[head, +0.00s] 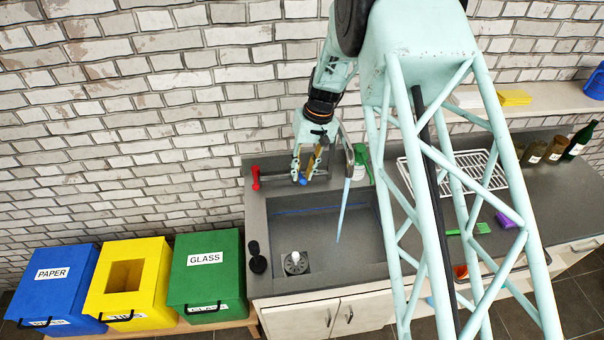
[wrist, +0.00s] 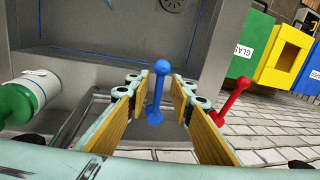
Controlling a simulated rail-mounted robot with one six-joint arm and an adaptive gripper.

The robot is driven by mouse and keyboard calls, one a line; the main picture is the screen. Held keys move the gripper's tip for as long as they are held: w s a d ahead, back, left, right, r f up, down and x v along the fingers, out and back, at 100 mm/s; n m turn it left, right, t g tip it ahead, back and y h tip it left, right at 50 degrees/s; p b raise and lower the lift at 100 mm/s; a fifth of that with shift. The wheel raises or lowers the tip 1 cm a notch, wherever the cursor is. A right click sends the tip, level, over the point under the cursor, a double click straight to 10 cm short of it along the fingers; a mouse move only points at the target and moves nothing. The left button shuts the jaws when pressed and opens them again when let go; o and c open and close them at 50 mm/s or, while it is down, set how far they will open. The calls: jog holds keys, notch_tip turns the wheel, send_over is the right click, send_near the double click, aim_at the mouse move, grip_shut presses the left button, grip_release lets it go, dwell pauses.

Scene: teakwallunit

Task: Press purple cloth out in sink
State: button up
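The purple item (head: 506,220), likely the cloth, lies on the counter to the right of the sink, partly behind my own frame. The grey sink (head: 340,250) has a drain fitting at its front left. My gripper (head: 306,178) is over the sink's back edge, fingers pointing down and apart. In the wrist view, my gripper (wrist: 158,108) has the blue tap lever (wrist: 158,92) between its open yellow-padded fingers, with gaps on both sides. The red tap lever (head: 256,178) is to the left. A pale blue streak (head: 343,210), like water, runs from the spout into the sink.
A green bottle (head: 361,163) stands close right of my gripper. A wire rack (head: 455,170), a green brush (head: 466,230) and several jars are farther right. A black object (head: 257,262) sits at the sink's left edge. Blue, yellow and green bins (head: 206,285) stand left.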

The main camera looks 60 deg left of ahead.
jog(key=shift+s+f, duration=0.15)
jog(key=shift+f, duration=0.4)
jog(key=shift+c, duration=0.4)
grip_shut()
